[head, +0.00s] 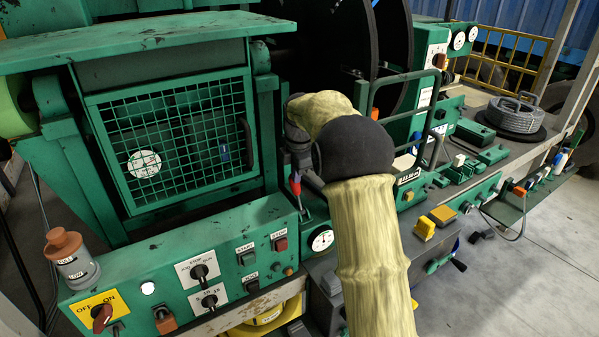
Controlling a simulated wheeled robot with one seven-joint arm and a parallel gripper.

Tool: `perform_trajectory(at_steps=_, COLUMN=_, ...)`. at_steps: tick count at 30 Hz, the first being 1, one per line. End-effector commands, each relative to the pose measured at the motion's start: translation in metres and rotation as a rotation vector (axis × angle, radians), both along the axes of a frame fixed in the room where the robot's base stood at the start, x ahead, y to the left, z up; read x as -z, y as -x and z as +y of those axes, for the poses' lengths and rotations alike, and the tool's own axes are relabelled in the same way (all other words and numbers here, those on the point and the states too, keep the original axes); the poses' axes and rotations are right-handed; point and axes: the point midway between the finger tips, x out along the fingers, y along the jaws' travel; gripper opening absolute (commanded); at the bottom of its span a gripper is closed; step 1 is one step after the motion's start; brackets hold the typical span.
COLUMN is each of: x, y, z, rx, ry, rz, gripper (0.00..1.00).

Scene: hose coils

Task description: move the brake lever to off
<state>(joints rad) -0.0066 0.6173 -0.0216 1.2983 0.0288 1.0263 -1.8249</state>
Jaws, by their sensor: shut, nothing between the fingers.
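A small lever with a red grip (295,184) stands just right of the mesh guard, behind the green control panel. It looks like the brake lever, but I see no readable brake label by it. My gripper (299,162) is small and dark, shut, at the end of my yellow-sleeved arm. It points down close above the red grip. I cannot tell whether they touch. My arm's black joint hides part of the gripper and the area behind it.
The green control panel (165,285) has several knobs and buttons, and a yellow ON/OFF plate (82,316) with a red switch. The mesh guard (175,140) stands to the left.

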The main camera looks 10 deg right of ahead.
Motion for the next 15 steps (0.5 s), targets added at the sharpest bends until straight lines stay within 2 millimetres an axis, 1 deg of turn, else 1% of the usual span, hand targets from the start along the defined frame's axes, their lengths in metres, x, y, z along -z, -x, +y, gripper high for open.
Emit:
perform_trajectory(at_steps=1, x=-0.0003, y=-0.0048, z=0.0016, rx=-0.001, ry=-0.002, rz=-0.017, gripper=0.00)
perform_trajectory(at_steps=8, x=-0.0004, y=-0.0053, z=0.0023, rx=-0.002, ry=-0.003, rz=-0.020, gripper=0.00)
perform_trajectory(at_steps=15, x=0.0007, y=0.0007, z=0.0005, rx=-0.003, ry=-0.004, rz=-0.019, gripper=0.00)
